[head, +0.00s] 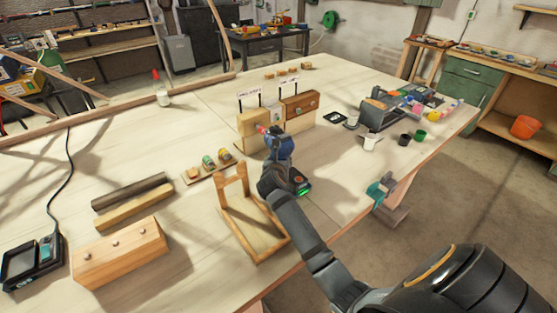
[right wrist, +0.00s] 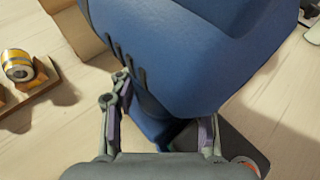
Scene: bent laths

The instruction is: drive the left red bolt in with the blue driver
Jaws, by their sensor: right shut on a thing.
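My right gripper (head: 270,178) is shut on the handle of the blue driver (head: 281,149). In the right wrist view the blue driver body (right wrist: 190,55) fills the top, with the fingers (right wrist: 160,130) on either side of its grip. The driver's nose points at the left wooden block (head: 252,123) of the labelled stand. A small red spot (head: 262,129) shows at the nose, by the block's front face; I cannot tell whether bit and bolt touch. The right block (head: 300,107) of the stand is darker and has small round bolt heads on its face. My left gripper is out of view.
A wooden frame stand (head: 240,215) stands just left of my right arm.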

